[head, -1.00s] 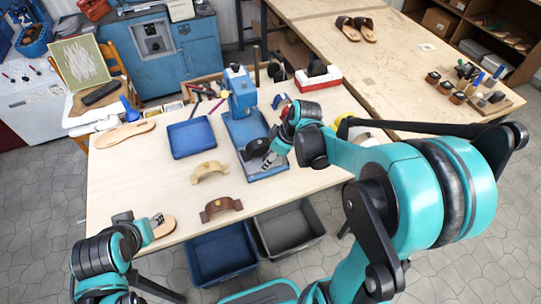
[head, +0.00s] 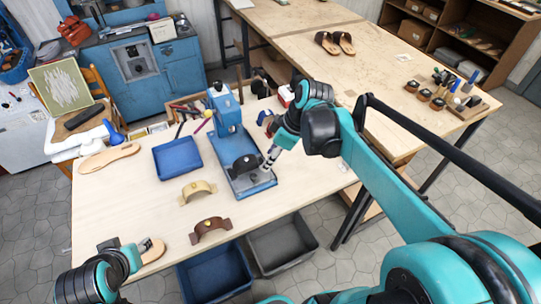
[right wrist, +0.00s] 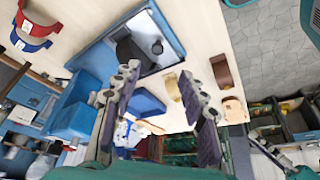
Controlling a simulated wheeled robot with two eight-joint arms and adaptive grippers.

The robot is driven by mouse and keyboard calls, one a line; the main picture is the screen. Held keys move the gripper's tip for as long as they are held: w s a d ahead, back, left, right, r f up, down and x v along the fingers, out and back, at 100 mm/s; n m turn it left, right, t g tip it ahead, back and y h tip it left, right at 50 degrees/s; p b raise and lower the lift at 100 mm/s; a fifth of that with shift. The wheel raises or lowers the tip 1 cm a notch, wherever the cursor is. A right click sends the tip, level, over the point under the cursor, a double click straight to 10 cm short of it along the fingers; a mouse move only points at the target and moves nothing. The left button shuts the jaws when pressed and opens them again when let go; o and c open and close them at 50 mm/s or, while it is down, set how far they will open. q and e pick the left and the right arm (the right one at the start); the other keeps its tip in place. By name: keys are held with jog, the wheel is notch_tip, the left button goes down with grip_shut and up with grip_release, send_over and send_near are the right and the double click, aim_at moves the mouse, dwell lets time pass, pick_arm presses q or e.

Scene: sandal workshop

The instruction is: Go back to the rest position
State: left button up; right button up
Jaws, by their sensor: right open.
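My right gripper (head: 268,162) is open and empty, above the right side of the blue press base (head: 257,182). Its two spread fingers show in the right wrist view (right wrist: 160,74). A black strap piece (head: 246,164) sits on the press base, left of the fingers and apart from them; it also shows in the right wrist view (right wrist: 136,48). My left gripper (head: 128,256) is low at the table's front left, beside a tan sole (head: 154,251). Its fingers are too small and hidden to tell whether they touch the sole or are shut.
A blue tray (head: 178,158), a tan strap (head: 197,191) and a brown strap (head: 211,230) lie on the worktable (head: 100,195). Another sole (head: 109,158) lies at its left. A blue bin (head: 215,275) and a grey bin (head: 284,248) stand below the front edge.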

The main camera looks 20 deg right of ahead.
jog(key=shift+f, duration=0.1)
jog(key=s+a+f+m+t+h+b, duration=0.3)
jog(key=s+a+f+m+t+b, duration=0.1)
jog(key=s+f+m, duration=0.3)
jog(key=s+m, duration=0.2)
jog(key=s, duration=0.1)
